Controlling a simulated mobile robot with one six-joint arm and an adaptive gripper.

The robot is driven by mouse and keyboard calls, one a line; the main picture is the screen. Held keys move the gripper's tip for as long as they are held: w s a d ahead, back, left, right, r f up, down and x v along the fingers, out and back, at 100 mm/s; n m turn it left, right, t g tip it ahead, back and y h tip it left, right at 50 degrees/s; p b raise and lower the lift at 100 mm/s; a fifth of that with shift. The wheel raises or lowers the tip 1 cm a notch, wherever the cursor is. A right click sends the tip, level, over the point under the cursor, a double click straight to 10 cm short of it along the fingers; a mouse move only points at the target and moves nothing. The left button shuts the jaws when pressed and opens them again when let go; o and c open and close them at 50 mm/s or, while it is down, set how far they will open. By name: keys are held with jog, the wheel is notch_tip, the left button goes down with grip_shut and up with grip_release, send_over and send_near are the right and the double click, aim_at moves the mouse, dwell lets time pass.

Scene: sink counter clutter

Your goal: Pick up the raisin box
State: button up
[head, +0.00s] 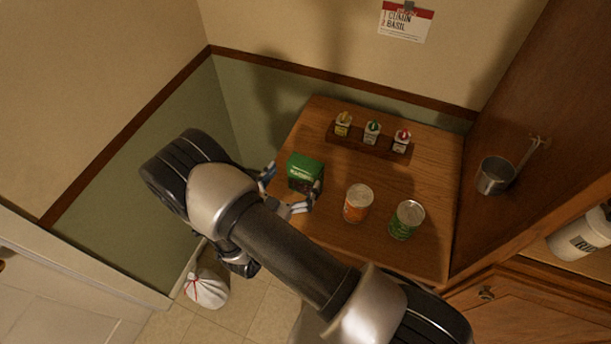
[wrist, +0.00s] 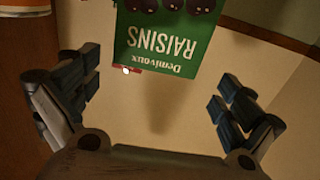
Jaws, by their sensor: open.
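The raisin box (head: 304,170) is green and stands at the left edge of the wooden counter. In the wrist view the raisin box (wrist: 163,42) appears upside down, with "RAISINS" lettering and dark raisins pictured on it. My gripper (head: 289,190) is at the counter's left edge, beside the box, with its fingers spread. In the wrist view my gripper (wrist: 157,88) is open, with a finger on each side and nothing held. The box lies ahead of the fingers, roughly between them. My arm hides part of the counter's front.
An orange can (head: 357,204) and a green can (head: 406,220) stand right of the box. A wooden rack (head: 370,145) with three small spice jars is behind. A metal cup (head: 495,176) hangs on the right wall. A white tied bag (head: 207,289) is on the floor.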

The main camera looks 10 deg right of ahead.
aim_at(302, 170)
jog(key=x, duration=0.5)
jog(key=shift+d+f, duration=0.15)
jog(key=shift+d, duration=0.3)
jog(key=shift+c, duration=0.6)
jog(key=c, duration=1.5)
